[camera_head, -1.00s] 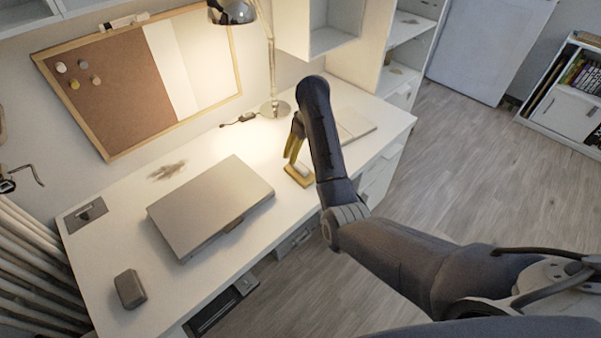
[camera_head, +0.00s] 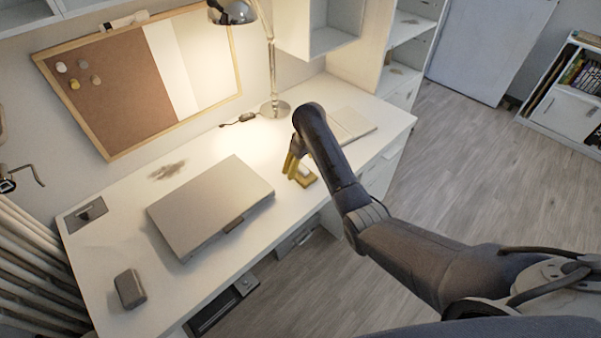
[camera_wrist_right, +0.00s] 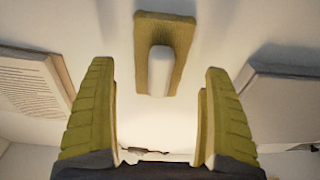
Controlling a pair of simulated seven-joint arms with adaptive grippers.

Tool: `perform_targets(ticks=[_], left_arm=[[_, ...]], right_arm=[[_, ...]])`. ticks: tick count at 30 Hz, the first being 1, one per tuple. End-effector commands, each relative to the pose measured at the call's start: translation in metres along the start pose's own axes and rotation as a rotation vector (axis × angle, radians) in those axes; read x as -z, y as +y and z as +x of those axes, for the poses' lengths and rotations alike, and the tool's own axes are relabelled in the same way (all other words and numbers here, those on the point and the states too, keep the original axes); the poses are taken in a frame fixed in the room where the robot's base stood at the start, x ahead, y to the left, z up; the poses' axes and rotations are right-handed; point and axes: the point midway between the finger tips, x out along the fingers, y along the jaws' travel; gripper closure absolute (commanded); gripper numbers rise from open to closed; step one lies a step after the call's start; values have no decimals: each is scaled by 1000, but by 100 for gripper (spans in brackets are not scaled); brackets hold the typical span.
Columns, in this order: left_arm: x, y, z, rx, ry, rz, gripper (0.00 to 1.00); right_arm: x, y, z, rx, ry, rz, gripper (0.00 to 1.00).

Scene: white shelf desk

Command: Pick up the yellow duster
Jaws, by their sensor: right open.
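The yellow duster (camera_head: 308,180) lies on the white desk near its front edge, partly hidden by my right arm in the head view. In the right wrist view the duster (camera_wrist_right: 179,45) is a yellow block with a pale rounded handle, lying ahead of the fingertips. My right gripper (camera_head: 293,164) is above the desk beside the duster, its yellow fingers pointing down. In the right wrist view the gripper (camera_wrist_right: 159,68) is open and empty, with the handle's line between its fingers. It is apart from the duster. My left gripper is not in view.
A closed grey laptop (camera_head: 210,205) lies left of the duster. An open book (camera_head: 352,124) lies to the right. The lamp base (camera_head: 274,109) stands behind. A small dark box (camera_head: 130,289) sits at the front left. Bare desk lies between laptop and duster.

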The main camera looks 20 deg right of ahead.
Motion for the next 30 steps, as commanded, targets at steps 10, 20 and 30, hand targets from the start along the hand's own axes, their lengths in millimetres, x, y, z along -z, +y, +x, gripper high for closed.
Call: perform_targets(ticks=[10,20,30], left_arm=[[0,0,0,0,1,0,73],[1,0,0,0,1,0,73],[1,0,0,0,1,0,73]], right_arm=[[0,1,28,1,0,1,16],[0,0,29,0,1,1,21],[0,0,29,0,1,1,61]])
